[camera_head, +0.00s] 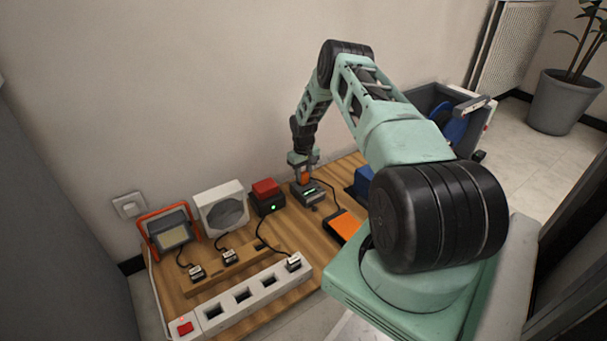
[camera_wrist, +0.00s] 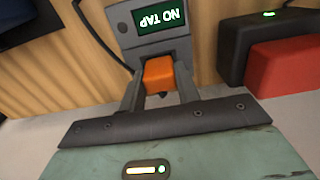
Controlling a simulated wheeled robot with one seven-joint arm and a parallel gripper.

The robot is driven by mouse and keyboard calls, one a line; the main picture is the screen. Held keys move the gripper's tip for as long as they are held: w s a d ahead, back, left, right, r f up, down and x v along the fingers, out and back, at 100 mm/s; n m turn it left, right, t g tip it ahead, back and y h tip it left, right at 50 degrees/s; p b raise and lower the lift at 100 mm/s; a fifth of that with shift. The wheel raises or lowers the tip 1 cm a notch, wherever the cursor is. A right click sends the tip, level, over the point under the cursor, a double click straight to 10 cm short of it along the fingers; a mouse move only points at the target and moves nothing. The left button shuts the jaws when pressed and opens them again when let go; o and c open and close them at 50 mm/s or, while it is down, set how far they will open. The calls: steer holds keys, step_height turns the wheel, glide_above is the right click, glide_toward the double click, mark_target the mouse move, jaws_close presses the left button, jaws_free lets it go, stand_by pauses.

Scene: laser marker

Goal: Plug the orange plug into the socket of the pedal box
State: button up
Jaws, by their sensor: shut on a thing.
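The orange plug (camera_wrist: 158,73) is between the two fingers of my gripper (camera_wrist: 160,88) in the wrist view, and the gripper is shut on it. In the head view my gripper (camera_head: 304,175) points down at a grey box (camera_head: 309,194), which I take for the pedal box. Its screen (camera_wrist: 161,18) reads "NO TAP" in the wrist view. The plug is right at this box's near side in the wrist view; the socket is hidden, and I cannot tell whether the plug is in it. A black cable runs from near the gripper to an orange pedal (camera_head: 342,225).
A black box with a red button (camera_head: 266,188) and a green light stands left of the grey box. Further left are a white fan-like unit (camera_head: 221,208), an orange-framed lamp (camera_head: 172,234) and a white power strip (camera_head: 255,296). A blue thing (camera_head: 363,181) is at right.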

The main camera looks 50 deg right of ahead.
steer(key=shift+f+b, duration=0.3)
steer(key=shift+f, duration=0.25)
steer(key=o, duration=1.1)
step_height(320, 180, up, 17)
steer(key=p, duration=0.7)
step_height(320, 180, up, 6)
steer(key=r+p, duration=0.1)
steer(key=p, duration=0.4)
glide_above(303, 173)
steer(key=shift+s+f, duration=0.1)
steer(key=shift+f, duration=0.2)
